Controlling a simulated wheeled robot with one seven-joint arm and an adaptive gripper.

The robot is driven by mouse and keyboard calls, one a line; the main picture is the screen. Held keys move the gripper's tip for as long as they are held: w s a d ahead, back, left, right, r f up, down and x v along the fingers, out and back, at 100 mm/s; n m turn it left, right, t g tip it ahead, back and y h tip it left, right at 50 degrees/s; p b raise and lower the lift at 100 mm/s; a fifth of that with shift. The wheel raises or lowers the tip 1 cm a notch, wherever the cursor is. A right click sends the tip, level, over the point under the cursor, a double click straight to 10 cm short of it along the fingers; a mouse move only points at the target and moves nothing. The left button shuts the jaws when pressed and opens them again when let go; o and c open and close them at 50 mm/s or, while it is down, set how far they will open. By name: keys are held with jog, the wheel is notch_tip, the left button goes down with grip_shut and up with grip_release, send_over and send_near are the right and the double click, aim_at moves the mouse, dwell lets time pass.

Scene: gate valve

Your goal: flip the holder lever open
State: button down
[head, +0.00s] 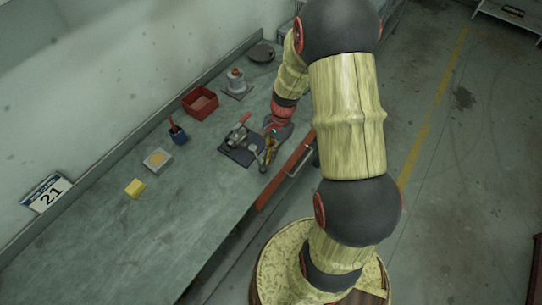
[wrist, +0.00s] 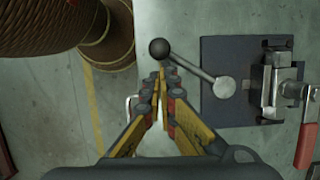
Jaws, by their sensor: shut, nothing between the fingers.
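The holder is a dark square plate (wrist: 224,55) with a steel block (wrist: 270,85) on it, at the right of the wrist view. A metal lever (wrist: 190,67) runs from a round pivot on the plate to a black ball knob (wrist: 159,48) beyond the plate's left edge. A second, red handle (wrist: 306,130) extends from the block. My gripper (wrist: 162,74) is shut and empty; its tips appear close to the ball knob and lever rod, but I cannot tell whether they touch. The plate also shows in the head view (head: 236,154), partly hidden by my gripper (head: 263,160).
A drawer handle (head: 300,162) is on the bench front. The near-left bench is clear.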

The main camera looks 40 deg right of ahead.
aim_at(260, 164)
jog(key=shift+a+m, duration=0.4)
jog(key=shift+m, duration=0.1)
jog(key=shift+s+a+r+m+t+p, duration=0.15)
jog(key=shift+a+m+t+p, duration=0.15)
jog(key=shift+a+m+p, duration=0.25)
jog(key=a+m+t+p, duration=0.1)
jog(key=a+m, duration=0.1)
jog(key=m, duration=0.1)
jog(key=shift+a+p, duration=0.3)
jog(key=a+m, duration=0.1)
jog(key=w+a+m, duration=0.1)
jog(key=m, duration=0.1)
jog(key=shift+t+p, duration=0.35)
jog(key=shift+t, duration=0.05)
jog(key=shift+w+a+m+t, duration=0.3)
jog(key=shift+w+a+m, duration=0.25)
jog(key=shift+m, duration=0.4)
jog(key=shift+w+a+p, duration=0.25)
jog(key=shift+a+p, duration=0.15)
jog(key=shift+a, duration=0.05)
jog(key=shift+w, duration=0.1)
